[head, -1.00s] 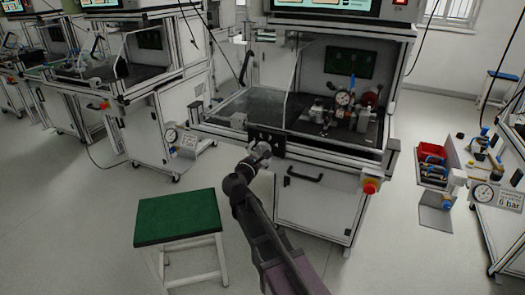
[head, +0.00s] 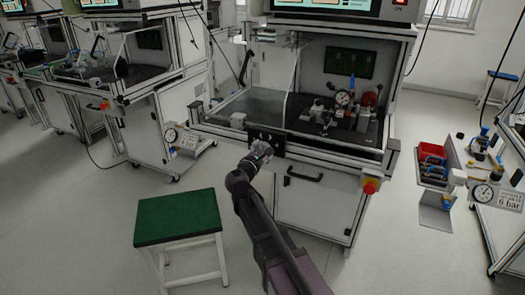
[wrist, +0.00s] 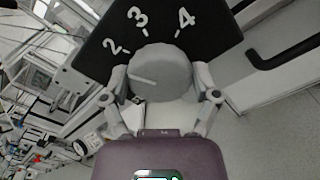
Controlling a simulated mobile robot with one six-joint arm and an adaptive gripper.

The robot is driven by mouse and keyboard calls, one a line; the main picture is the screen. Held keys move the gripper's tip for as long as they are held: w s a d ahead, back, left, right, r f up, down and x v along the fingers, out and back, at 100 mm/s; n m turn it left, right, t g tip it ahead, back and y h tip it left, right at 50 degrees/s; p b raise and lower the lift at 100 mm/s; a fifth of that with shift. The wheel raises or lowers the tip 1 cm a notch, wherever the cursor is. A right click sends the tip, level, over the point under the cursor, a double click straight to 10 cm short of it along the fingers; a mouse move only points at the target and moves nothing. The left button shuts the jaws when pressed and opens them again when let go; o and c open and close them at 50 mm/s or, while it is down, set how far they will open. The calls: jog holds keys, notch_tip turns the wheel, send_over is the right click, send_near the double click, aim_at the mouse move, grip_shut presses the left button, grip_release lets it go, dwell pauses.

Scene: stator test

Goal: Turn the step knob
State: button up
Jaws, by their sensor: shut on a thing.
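The step knob (wrist: 160,72) is a round grey dial on a black panel (wrist: 90,55) with white numbers 2, 3 and 4 in the wrist view. A pale line on the knob points left, below the 2. My gripper (wrist: 160,80) has one finger on each side of the knob and is shut on it. In the head view my gripper (head: 262,152) is at the black panel on the front of the middle test station (head: 315,205). The knob is hidden there behind the gripper.
A green-topped stool (head: 178,217) stands front left. Open floor lies between the stool and the station.

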jog(key=shift+m, duration=0.4)
jog(key=m, duration=0.3)
jog(key=shift+w, duration=0.1)
jog(key=shift+m, duration=2.5)
jog(key=o, duration=1)
jog(key=shift+c, duration=0.2)
jog(key=v, duration=1.2)
